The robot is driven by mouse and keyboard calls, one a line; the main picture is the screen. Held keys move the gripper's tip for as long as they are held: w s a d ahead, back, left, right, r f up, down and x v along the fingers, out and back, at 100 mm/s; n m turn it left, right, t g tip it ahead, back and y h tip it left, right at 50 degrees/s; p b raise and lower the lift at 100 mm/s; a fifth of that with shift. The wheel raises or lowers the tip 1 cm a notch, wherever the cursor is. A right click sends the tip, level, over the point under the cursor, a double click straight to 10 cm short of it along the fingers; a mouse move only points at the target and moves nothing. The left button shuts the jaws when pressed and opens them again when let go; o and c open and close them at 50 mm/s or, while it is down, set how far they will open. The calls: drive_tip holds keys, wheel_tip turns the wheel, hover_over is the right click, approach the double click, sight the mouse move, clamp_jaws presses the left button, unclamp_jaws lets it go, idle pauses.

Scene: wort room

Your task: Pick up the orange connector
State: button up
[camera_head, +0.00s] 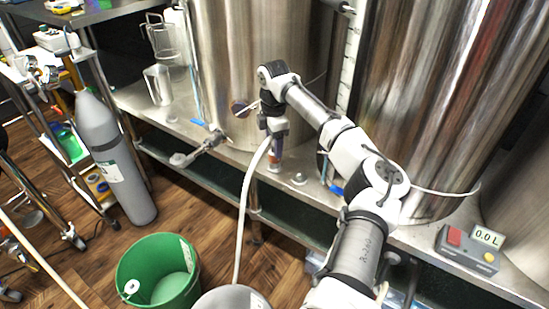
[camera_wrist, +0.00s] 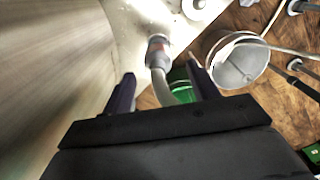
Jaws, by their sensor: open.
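The orange connector (camera_wrist: 157,48) shows in the wrist view as a dull reddish-grey piece on the end of a pale hose (camera_wrist: 165,85), near the metal ledge's edge. In the head view an orange-red piece, apparently the same connector (camera_head: 273,163), shows just below my gripper (camera_head: 274,137). In the wrist view my gripper (camera_wrist: 161,70) is open. Its two dark fingers stand apart, with the hose running between them in the picture and the connector just beyond the tips. I cannot tell whether they touch it.
Large steel tanks (camera_head: 260,60) stand close behind my gripper on a metal ledge (camera_head: 190,125). A valve with a blue handle (camera_head: 205,130) juts out left. A green bucket (camera_head: 150,270), a grey bucket (camera_wrist: 240,62) and a gas cylinder (camera_head: 115,160) stand on the floor.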

wheel_tip(320, 180, down, 5)
drive_tip(key=shift+w+d+r+b, duration=0.1)
drive_tip(key=shift+r+b, duration=0.1)
drive_tip(key=shift+b, duration=0.1)
drive_tip(key=c, duration=1.1)
drive_tip(key=shift+c, duration=0.2)
drive_tip(key=shift+r, duration=0.1)
drive_tip(key=shift+r, duration=0.35)
wheel_tip(320, 180, up, 7)
drive_tip(key=shift+f+p, duration=0.2)
drive_tip(key=shift+p, duration=0.55)
drive_tip(key=s+d, duration=0.2)
drive_tip(key=s, duration=0.7)
drive_tip(key=s+d, duration=0.2)
drive_tip(key=s, duration=0.8)
drive_tip(key=shift+s+f+p, duration=0.2)
drive_tip(key=shift+s+p, duration=0.1)
